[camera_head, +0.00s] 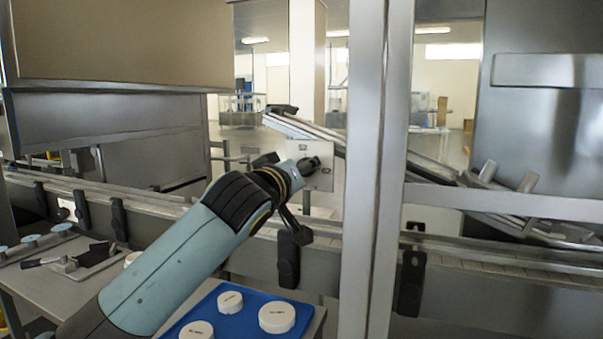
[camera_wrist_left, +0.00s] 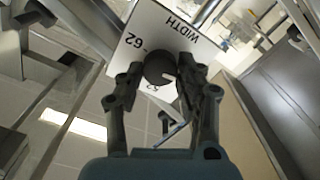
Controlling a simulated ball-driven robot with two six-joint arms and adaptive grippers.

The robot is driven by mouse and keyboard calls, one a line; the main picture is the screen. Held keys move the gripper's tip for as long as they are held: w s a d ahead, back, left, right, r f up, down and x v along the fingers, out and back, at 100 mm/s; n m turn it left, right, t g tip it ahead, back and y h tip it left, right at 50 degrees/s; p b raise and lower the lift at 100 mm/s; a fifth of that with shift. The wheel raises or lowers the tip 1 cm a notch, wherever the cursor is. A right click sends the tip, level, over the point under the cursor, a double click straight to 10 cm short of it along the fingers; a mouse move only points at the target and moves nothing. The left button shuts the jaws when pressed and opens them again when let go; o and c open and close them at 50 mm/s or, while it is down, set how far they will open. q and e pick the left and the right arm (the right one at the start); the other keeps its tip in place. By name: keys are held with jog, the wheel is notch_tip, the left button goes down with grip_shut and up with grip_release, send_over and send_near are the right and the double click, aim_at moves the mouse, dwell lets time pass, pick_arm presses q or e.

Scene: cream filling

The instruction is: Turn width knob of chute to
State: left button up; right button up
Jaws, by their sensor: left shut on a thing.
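The width knob (camera_wrist_left: 159,68) is a dark round knob on a white plate (camera_wrist_left: 165,35) marked "WIDTH" and "62" in the left wrist view. In the head view the plate (camera_head: 324,178) stands under the sloping chute (camera_head: 305,128), and the knob is largely hidden by my gripper. My left gripper (camera_head: 306,165) reaches the plate at the end of the blue arm. Its two fingers (camera_wrist_left: 160,82) lie on either side of the knob, shut on it. A light mark shows on the knob's face. The right gripper does not show in either view.
A conveyor (camera_head: 455,255) with dark clamps runs across behind a vertical steel post (camera_head: 366,170). A blue tray (camera_head: 249,317) with white round tubs (camera_head: 277,317) sits below the arm. A metal bracket with a dark handle (camera_head: 75,260) lies on the left table.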

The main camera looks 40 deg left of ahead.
pick_arm(q)
jog(key=shift+f+n, duration=0.25)
jog(key=shift+n, duration=0.25)
jog(key=o, duration=1.1)
jog(key=shift+r, duration=0.15)
jog(key=shift+o, duration=0.2)
jog(key=v, duration=1.2)
